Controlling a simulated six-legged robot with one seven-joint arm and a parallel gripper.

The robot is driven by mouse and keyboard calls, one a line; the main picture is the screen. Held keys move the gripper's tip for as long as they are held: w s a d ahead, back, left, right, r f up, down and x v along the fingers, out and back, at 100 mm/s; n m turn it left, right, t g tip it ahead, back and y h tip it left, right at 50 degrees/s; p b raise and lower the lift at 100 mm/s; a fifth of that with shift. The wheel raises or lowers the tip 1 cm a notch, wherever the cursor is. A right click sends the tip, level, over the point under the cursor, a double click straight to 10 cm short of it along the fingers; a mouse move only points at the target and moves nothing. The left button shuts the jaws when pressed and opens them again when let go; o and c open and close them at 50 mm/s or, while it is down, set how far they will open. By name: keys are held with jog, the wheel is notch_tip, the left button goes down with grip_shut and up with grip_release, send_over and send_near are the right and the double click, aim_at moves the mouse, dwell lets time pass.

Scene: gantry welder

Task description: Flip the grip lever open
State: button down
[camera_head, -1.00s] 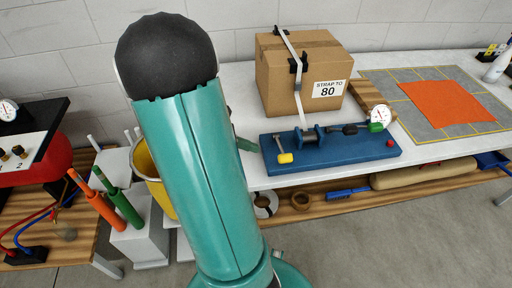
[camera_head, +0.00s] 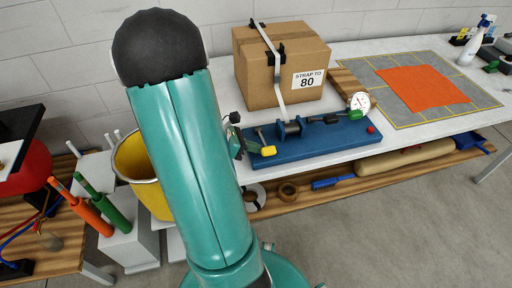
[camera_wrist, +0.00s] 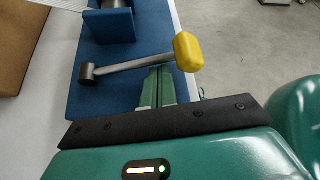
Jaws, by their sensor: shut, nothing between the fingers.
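The lever with a yellow grip (camera_wrist: 188,51) has a steel rod running left to a dark pivot (camera_wrist: 88,74) on the blue base (camera_wrist: 104,97) in the wrist view. In the head view the yellow grip (camera_head: 268,151) is at the front left of the blue base (camera_head: 318,143). My gripper (camera_wrist: 158,72) is shut and empty. Its green fingertips are right at the rod, just left of the yellow grip, and partly pass beneath it in the picture. Whether they touch is unclear. In the head view my arm hides much of the gripper.
A strapped cardboard box (camera_head: 268,85) stands behind the blue base. A spool (camera_head: 290,128), a gauge (camera_head: 359,101) and a red button (camera_head: 371,130) are on the base. A yellow bucket (camera_head: 138,165) is left of my arm. An orange cloth (camera_head: 422,89) lies at right.

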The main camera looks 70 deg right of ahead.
jog(key=shift+d+r+n+g+y, duration=0.1)
jog(key=shift+r+n+g+y, duration=0.2)
jog(key=shift+r+n+g, duration=0.15)
jog(key=shift+w+d+r+n+y, duration=0.15)
jog(key=shift+r+n+y, duration=0.2)
jog(key=shift+r, duration=0.15)
jog(key=shift+w+d+r+n+g+y, duration=0.15)
jog(key=shift+d+r+n+g+y, duration=0.1)
jog(key=shift+r+n+g, duration=0.15)
jog(key=shift+w+d+r+n+g+y, duration=0.1)
jog(key=shift+r+n+g+y, duration=0.15)
jog(key=shift+r+n, duration=0.2)
jog(key=shift+w+d+r, duration=0.1)
jog(key=shift+d+r, duration=0.1)
jog(key=shift+r, duration=0.15)
